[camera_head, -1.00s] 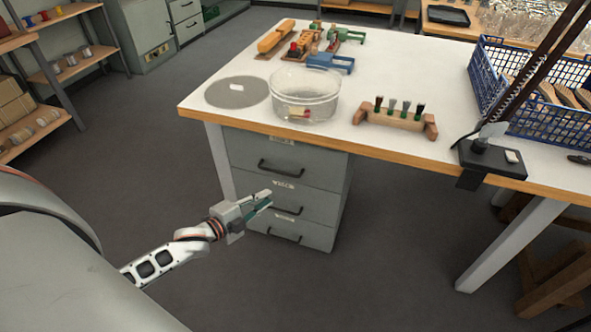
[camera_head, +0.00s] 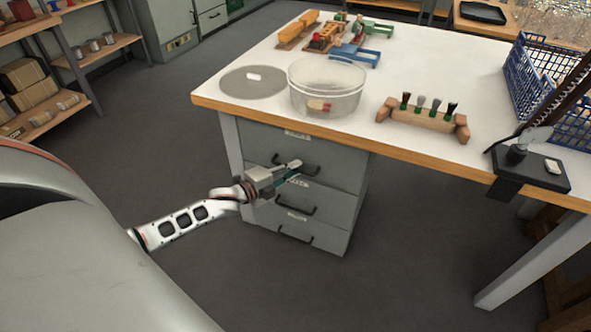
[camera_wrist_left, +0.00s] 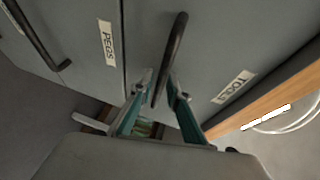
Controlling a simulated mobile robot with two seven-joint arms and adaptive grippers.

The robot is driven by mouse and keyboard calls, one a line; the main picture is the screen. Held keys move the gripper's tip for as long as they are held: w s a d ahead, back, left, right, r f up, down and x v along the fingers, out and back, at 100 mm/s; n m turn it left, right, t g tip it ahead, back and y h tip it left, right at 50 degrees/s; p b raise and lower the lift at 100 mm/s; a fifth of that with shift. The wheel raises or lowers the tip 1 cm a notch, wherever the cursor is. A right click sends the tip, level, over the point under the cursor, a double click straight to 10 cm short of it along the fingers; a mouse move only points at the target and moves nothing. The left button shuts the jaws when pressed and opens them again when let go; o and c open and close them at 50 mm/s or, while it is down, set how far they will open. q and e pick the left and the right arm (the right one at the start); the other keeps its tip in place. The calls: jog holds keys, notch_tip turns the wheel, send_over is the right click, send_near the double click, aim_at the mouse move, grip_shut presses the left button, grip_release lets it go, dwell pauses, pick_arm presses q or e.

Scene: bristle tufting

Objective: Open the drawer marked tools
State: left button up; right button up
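The drawer marked TOOLS (camera_head: 345,167) is the top one of a grey unit under the table and looks closed. In the left wrist view, the teal fingers (camera_wrist_left: 160,80) stand a little apart, one on each side of the bar. I cannot tell whether they touch it. My right gripper is not in view.
Below is the PEGS drawer (camera_wrist_left: 107,42), with another drawer (camera_head: 297,228) under it. On the white table (camera_head: 300,120) above stand a clear bowl (camera_head: 325,98), a wooden brush holder (camera_head: 420,118) and a blue crate (camera_head: 527,75). The floor in front is clear.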

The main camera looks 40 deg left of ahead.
pick_arm(q)
jog(key=shift+w, duration=0.2)
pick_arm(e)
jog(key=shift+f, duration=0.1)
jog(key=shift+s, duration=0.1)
pick_arm(q)
grip_shut()
jog(key=shift+d, duration=0.1)
jog(key=s+d+p, duration=0.2)
jog(key=s+d, duration=0.1)
jog(key=s, duration=0.9)
jog(key=s+d+p, duration=0.3)
jog(key=s, duration=1)
jog(key=s+d+p, duration=0.3)
jog(key=s, duration=1)
jog(key=shift+s, duration=0.25)
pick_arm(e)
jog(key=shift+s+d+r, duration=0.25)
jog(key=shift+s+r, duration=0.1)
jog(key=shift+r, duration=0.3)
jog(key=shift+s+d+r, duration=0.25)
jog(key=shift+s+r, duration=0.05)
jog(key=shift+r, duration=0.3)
pick_arm(q)
jog(key=shift+d, duration=0.1)
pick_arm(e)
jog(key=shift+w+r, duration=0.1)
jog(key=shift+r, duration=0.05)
